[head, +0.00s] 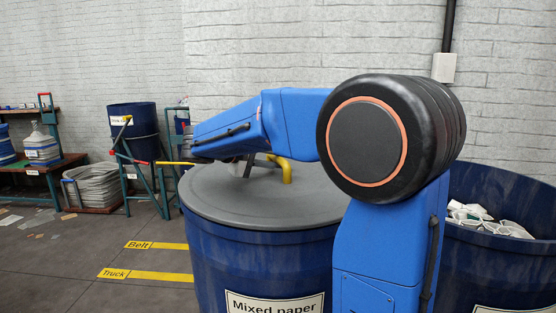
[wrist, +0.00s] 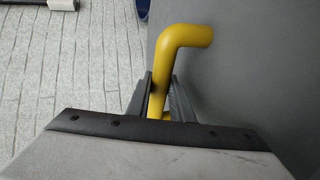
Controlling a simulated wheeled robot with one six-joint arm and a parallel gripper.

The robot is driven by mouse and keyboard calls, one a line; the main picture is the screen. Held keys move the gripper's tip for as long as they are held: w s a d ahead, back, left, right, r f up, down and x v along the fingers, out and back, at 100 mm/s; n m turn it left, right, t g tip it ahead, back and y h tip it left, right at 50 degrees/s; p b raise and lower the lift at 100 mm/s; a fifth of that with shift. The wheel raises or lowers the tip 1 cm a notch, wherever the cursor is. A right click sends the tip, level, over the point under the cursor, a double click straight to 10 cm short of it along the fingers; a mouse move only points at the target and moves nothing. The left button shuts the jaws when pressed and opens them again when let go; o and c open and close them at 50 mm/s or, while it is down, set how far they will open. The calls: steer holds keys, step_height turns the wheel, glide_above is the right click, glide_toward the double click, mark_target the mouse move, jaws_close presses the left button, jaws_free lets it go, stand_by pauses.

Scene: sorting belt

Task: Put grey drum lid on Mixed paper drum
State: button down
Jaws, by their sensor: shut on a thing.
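The grey drum lid (head: 262,208) lies flat over the top of the blue Mixed paper drum (head: 262,262), and no gap shows between lid and rim from the front. The lid has a yellow handle (head: 286,172) on top. My gripper (head: 249,166) reaches down over the lid from the left end of my arm. In the wrist view my gripper (wrist: 160,95) has its dark fingers on either side of the yellow handle (wrist: 180,42), shut on it. Grey lid surface (wrist: 235,70) fills the right of that view. My arm hides part of the drum's right side.
An open blue drum (head: 500,258) holding white cups stands at the right. Yellow Belt and Truck labels mark clear floor at the left.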

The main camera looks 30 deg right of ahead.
steer(key=shift+f, duration=0.15)
steer(key=c, duration=1.5)
jaws_free()
steer(key=shift+f, duration=0.1)
steer(key=v, duration=1.7)
steer(key=shift+a, duration=0.25)
